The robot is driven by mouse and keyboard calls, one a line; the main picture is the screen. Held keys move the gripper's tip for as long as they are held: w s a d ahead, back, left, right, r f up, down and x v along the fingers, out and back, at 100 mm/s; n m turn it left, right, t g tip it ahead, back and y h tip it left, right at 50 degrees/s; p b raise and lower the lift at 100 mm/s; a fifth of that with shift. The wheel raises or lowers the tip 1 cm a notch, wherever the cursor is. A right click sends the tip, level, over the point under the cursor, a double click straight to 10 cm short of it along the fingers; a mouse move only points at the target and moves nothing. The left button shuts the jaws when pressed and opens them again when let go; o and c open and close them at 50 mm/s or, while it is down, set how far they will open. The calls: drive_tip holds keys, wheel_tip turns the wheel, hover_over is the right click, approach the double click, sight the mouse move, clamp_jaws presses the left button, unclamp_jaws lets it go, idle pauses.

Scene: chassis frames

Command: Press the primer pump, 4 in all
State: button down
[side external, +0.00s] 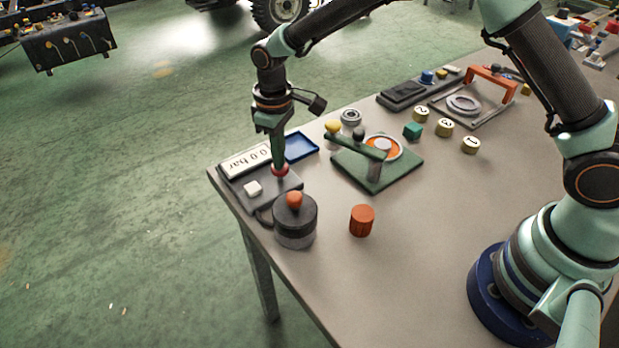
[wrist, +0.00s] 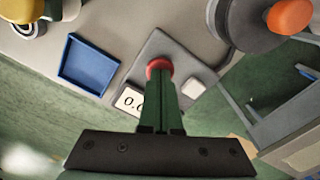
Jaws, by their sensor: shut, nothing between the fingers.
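A grey panel (side external: 272,192) at the table's left corner carries a display (side external: 245,161) reading 0.0 bar, a white button (side external: 253,188) and a round red button (side external: 280,170). I cannot tell for certain which part is the primer pump. My gripper (side external: 279,165) is shut, pointing down, with its tips at the red button and partly covering it. The wrist view also shows the red button (wrist: 158,66) right at the fingertips (wrist: 160,78). Whether they touch or press it cannot be told. The display (wrist: 130,101) is partly hidden behind the fingers there.
A black cylinder with an orange knob (side external: 294,200) stands close in front of the panel. An orange cap (side external: 362,220) is to its right. A blue tray (side external: 301,146) and a green fixture (side external: 376,168) lie beyond. The table's front middle is clear.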

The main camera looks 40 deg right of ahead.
drive_tip(key=shift+f, duration=0.45)
drive_tip(key=shift+r, duration=1.45)
drive_tip(key=shift+f, duration=1.25)
drive_tip(key=shift+r, duration=1.25)
drive_tip(key=shift+f, duration=1.25)
drive_tip(key=shift+r, duration=1.25)
drive_tip(key=shift+f, duration=0.55)
